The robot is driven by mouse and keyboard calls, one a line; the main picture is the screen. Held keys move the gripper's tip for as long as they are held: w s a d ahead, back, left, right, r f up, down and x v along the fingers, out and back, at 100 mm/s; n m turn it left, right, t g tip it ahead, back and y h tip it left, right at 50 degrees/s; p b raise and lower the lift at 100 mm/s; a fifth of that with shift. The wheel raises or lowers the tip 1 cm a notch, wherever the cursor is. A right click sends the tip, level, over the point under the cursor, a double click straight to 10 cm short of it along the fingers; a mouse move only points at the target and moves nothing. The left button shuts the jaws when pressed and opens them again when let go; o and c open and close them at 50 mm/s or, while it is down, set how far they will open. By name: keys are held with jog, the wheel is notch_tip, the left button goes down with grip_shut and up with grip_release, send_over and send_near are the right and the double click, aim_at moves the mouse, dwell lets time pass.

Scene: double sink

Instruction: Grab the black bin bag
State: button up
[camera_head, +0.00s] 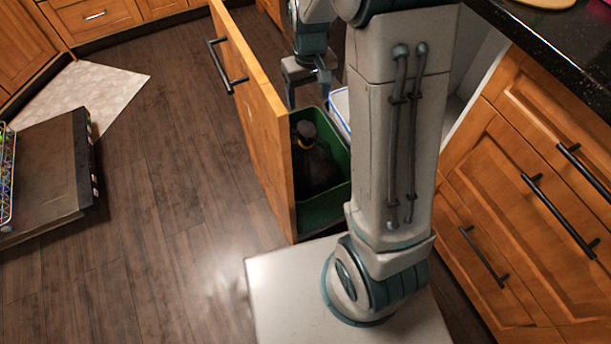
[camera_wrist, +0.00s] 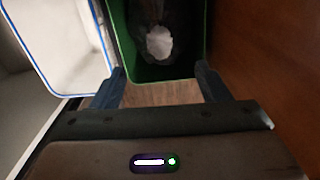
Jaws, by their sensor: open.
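The black bin bag (camera_head: 319,168) sits inside a green bin (camera_head: 325,213) in the pulled-out drawer, with its gathered neck upward. In the wrist view the dark bag (camera_wrist: 149,14) shows at the top, with a pale patch at its middle, inside the green bin (camera_wrist: 128,52). My gripper (camera_head: 306,98) is above the far end of the bin in the head view, pointing down. In the wrist view its two fingers (camera_wrist: 161,82) are wide apart with nothing between them, and the bag lies beyond them. My arm hides part of the bin's right side.
A white bin with a blue rim (camera_head: 340,103) stands beside the green one, also in the wrist view (camera_wrist: 62,40). The wooden drawer front (camera_head: 257,105) rises close on the left. An open dishwasher door (camera_head: 50,175) lies far left. The floor between is clear.

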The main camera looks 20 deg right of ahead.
aim_at(306, 128)
jog(key=f+b, duration=0.1)
jog(key=f, duration=0.2)
jog(key=f+b, duration=0.1)
jog(key=f, duration=0.3)
jog(key=f+b, duration=0.1)
jog(key=f, duration=0.3)
jog(key=shift+w, duration=0.4)
notch_tip(306, 128, down, 5)
jog(key=b, duration=0.2)
jog(key=shift+w+a+f+b, duration=0.1)
jog(key=shift+w+b, duration=0.05)
jog(key=shift+b, duration=0.2)
grip_shut()
